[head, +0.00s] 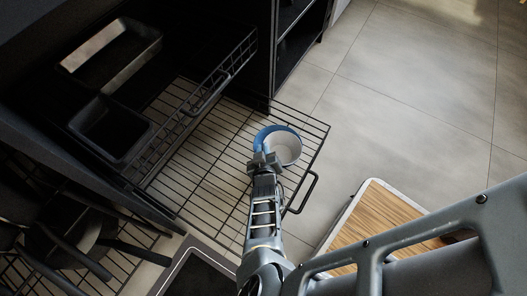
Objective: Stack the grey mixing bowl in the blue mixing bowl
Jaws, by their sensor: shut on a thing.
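The blue mixing bowl (261,138) shows as a blue curve at the upper left of a round shape over the wire drawer, near the picture's middle. The pale round part at its lower right looks like the grey mixing bowl (284,147), overlapping the blue one. I cannot tell whether it is seated inside or held above. My gripper (263,160) is shut at the near left rim of the pale bowl. The jaws and arm hide part of both bowls' near side.
The bowls are over a pulled-out wire drawer (205,190) with a handle at its front. An upper wire drawer (215,85) is also out, with dark trays (110,128) behind it. A wooden-topped surface (375,220) stands at the lower right. Tiled floor is clear at the upper right.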

